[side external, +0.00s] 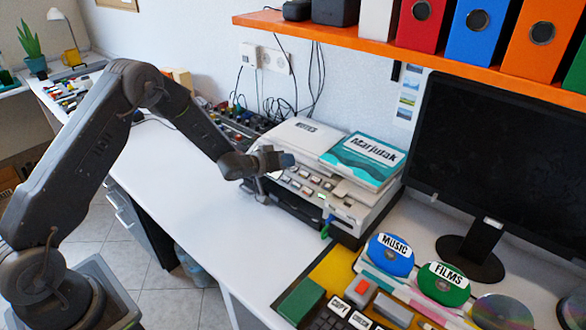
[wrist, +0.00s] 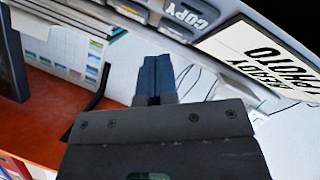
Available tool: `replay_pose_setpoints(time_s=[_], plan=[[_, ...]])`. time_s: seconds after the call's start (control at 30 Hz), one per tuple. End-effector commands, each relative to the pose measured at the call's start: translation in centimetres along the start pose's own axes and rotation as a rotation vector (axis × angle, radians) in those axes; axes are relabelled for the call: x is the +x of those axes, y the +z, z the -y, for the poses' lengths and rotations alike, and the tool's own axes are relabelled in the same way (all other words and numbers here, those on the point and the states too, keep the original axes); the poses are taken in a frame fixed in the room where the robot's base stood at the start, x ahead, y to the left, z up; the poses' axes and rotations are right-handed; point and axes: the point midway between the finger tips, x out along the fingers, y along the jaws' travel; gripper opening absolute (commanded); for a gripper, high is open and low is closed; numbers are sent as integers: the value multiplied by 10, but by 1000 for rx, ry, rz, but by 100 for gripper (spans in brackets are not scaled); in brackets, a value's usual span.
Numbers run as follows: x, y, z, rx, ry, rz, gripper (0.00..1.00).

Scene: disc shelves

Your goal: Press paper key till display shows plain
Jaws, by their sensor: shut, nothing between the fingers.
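A white and black printer (side external: 345,208) stands on the desk, with a row of small keys (side external: 301,181) along its sloped front panel. I cannot tell which one is the paper key. In the wrist view a grey key marked COPY (wrist: 186,14) shows at the top. Beside it, a pale display (wrist: 268,58) appears turned round and seems to read READY and PHOTO. My gripper (wrist: 155,78) is shut and empty, its dark blue fingertips together. In the side view my gripper (side external: 287,160) is at the left end of the panel, apparently just above it; contact cannot be told.
A teal and white packet (side external: 363,158) lies on the printer's top. A monitor (side external: 492,150) stands to the right, below an orange shelf (side external: 330,32) with binders. Discs labelled MUSIC (side external: 390,255) and FILMS (side external: 443,284) are in front. The white desk (side external: 205,190) left of the printer is clear.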

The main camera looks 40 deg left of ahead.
Motion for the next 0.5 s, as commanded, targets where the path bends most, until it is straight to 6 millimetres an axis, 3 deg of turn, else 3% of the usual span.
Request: replay_pose_setpoints(time_s=[0.5], plan=[[6, 4, 4, 0, 0, 0, 0]])
